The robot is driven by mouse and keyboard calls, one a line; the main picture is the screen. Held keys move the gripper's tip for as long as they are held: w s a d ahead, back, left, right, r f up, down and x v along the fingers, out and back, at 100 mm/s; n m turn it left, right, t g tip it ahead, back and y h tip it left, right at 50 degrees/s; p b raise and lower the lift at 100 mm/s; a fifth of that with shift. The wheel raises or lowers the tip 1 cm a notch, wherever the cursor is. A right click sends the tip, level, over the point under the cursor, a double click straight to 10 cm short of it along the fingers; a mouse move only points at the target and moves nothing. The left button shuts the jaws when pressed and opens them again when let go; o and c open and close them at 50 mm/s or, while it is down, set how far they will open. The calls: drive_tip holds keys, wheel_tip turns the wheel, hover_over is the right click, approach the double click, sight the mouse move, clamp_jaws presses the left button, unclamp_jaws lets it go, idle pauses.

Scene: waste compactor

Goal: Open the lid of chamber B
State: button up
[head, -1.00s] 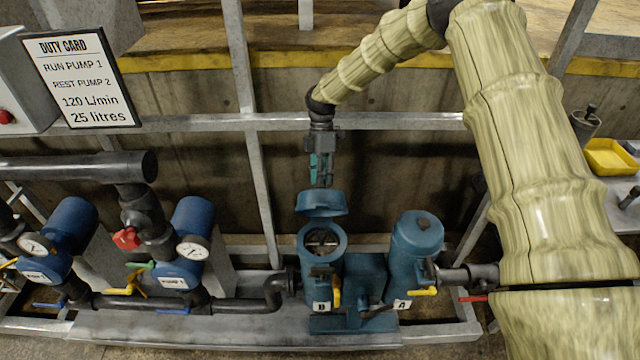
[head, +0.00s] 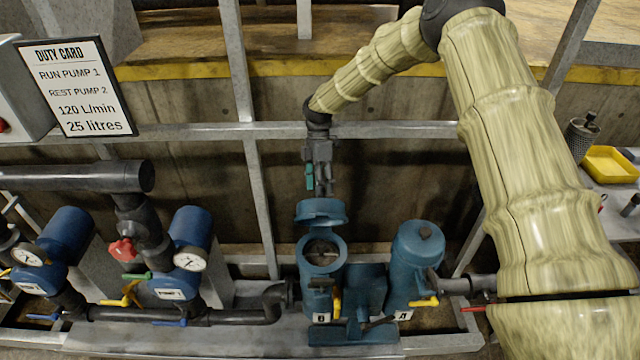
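Chamber B (head: 314,285) is a blue cylinder marked B, left of the twin unit. Its lid (head: 321,212) is hinged up at the back, and the round mouth (head: 321,252) is uncovered with a dark interior and a light-coloured part inside. My gripper (head: 322,190) points down just behind and above the raised lid. Its tips are close to the lid's top edge, and I cannot tell whether they touch it. The finger gap is too small to judge. Chamber A (head: 415,260), marked A, stands to the right with its lid closed.
A yellow-handled valve (head: 337,302) is on the front of chamber B, and another (head: 424,302) is by chamber A. Pumps with gauges (head: 190,240) stand left. A grey rail (head: 400,130) crosses behind. A yellow tray (head: 609,165) sits on the right bench.

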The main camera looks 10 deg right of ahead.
drive_tip(key=shift+s+d+f, duration=0.1)
drive_tip(key=shift+d, duration=0.3)
drive_tip(key=v, duration=1.2)
